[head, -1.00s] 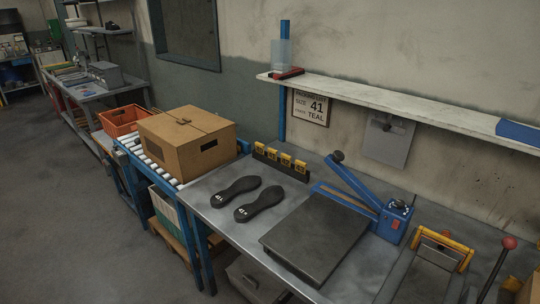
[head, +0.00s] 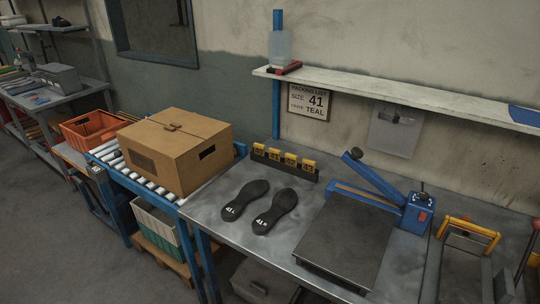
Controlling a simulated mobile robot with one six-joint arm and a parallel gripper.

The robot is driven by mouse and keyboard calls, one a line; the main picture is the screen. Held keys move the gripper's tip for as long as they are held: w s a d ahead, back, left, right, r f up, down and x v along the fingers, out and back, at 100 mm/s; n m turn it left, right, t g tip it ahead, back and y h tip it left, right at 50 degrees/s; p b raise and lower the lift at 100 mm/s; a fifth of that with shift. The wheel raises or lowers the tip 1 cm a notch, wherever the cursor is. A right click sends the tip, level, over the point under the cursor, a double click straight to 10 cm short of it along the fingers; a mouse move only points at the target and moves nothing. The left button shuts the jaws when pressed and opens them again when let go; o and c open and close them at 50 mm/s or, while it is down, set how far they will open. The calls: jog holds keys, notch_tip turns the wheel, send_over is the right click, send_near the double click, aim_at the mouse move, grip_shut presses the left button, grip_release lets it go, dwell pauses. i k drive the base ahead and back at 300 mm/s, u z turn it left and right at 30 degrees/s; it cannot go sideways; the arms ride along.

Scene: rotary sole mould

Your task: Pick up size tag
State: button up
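Several yellow size tags (head: 291,160) stand in a row in a dark holder (head: 285,169) at the back of the metal workbench, below the wall sign. The packing list sign (head: 308,102) reads size 41, crate teal. Two black shoe soles (head: 259,203) lie side by side on the bench in front of the holder, marked 41 at their near ends. My gripper is not in view.
A cardboard box (head: 178,148) sits on the roller conveyor (head: 132,172), left of the bench, with an orange crate (head: 92,130) beyond it. A blue-armed sealer (head: 370,185) with a flat dark plate stands right of the soles. A shelf (head: 400,97) overhangs the back.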

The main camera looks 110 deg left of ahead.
aim_at(274, 154)
jog(key=z, duration=0.1)
jog(key=k, duration=1.05)
jog(key=u, duration=1.85)
jog(key=k, duration=0.25)
jog(key=u, duration=2.15)
